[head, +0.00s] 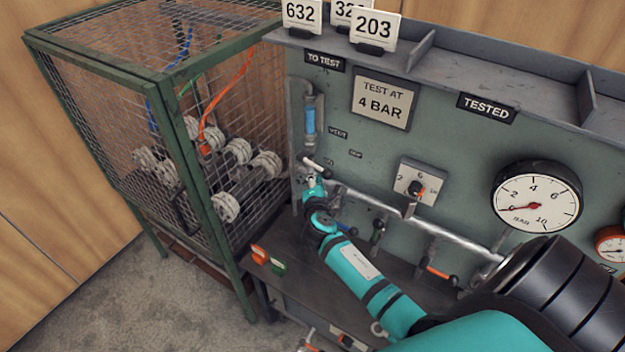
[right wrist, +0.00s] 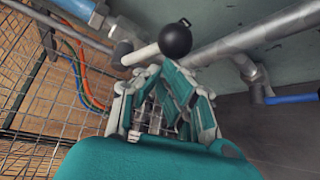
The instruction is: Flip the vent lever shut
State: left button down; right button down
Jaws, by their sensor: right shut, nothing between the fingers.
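The vent lever (head: 318,166) is a pale rod with a black knob, on the pipework at the left end of the grey-green panel, below the VENT label (head: 338,133). In the head view it slants down to the right. In the right wrist view its black ball knob (right wrist: 175,40) and pale rod stand just beyond my fingers. My right gripper (head: 312,183) is shut and empty, just below the lever; it also shows in the right wrist view (right wrist: 172,82). I cannot tell whether the fingers touch the lever. My left gripper is not in view.
A green mesh cage (head: 200,120) with flanged pipe pieces and coloured hoses stands left of the panel. A horizontal pipe (head: 440,234) crosses the panel right of the lever. A round gauge (head: 537,200) is at the right. Number cards stand on the top shelf (head: 530,83).

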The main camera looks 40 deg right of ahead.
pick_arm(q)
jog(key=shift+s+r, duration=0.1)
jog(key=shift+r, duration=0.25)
pick_arm(e)
jog(key=shift+s+d+r, duration=0.15)
jog(key=shift+d+r, duration=0.1)
jog(key=shift+r, duration=0.3)
jog(key=shift+f, duration=0.1)
